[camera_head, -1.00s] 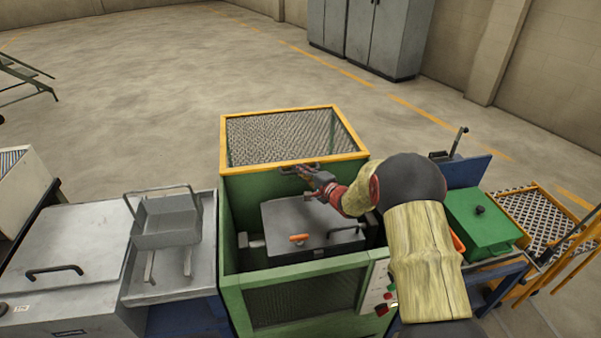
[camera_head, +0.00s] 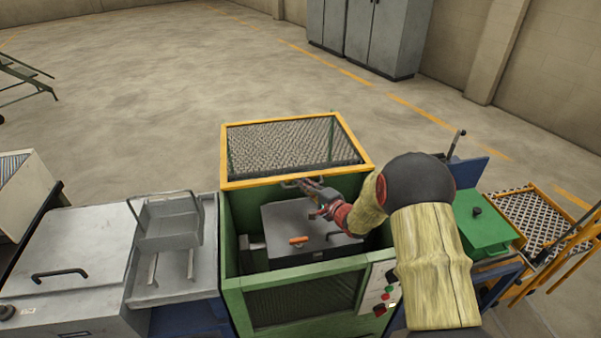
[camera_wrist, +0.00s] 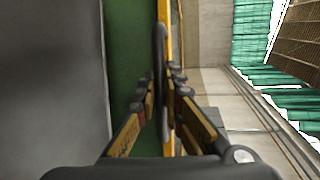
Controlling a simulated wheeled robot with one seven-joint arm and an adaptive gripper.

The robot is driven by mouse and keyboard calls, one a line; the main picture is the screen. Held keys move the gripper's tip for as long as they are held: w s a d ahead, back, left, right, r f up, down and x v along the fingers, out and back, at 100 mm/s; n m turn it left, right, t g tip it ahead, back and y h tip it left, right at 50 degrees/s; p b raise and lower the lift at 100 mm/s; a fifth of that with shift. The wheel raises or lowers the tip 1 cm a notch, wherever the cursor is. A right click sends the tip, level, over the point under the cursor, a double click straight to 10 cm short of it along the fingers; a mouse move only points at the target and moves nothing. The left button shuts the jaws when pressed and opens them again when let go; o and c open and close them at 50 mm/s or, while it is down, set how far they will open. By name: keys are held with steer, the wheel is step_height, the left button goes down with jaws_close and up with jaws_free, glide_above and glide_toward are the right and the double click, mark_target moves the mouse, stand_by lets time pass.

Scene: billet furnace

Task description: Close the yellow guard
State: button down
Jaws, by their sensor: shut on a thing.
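The yellow guard (camera_head: 258,184) is a yellow-framed wire mesh panel at the back of the green machine housing (camera_head: 235,285). It stands raised and tilted, with the housing below it open. A dark handle (camera_head: 290,183) sits on its lower front bar. My gripper (camera_head: 308,186) reaches in from the right and is shut on this handle. In the wrist view, the fingers (camera_wrist: 163,100) close around the dark handle, which runs along the yellow bar (camera_wrist: 168,45) in front of a green panel.
Inside the housing is a grey box (camera_head: 310,228) with an orange handle. A control panel with buttons (camera_head: 382,292) is at the housing's front right. A metal tray (camera_head: 170,270) stands left; a green lidded box (camera_head: 484,228) stands right. Open floor lies behind.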

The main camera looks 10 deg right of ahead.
steer(key=s+p, duration=0.2)
steer(key=s, duration=0.6)
steer(key=shift+s+f, duration=0.1)
steer(key=shift+s, duration=0.1)
steer(key=c, duration=1.9)
jaws_free()
steer(key=v, duration=1.2)
steer(key=shift+w, duration=0.1)
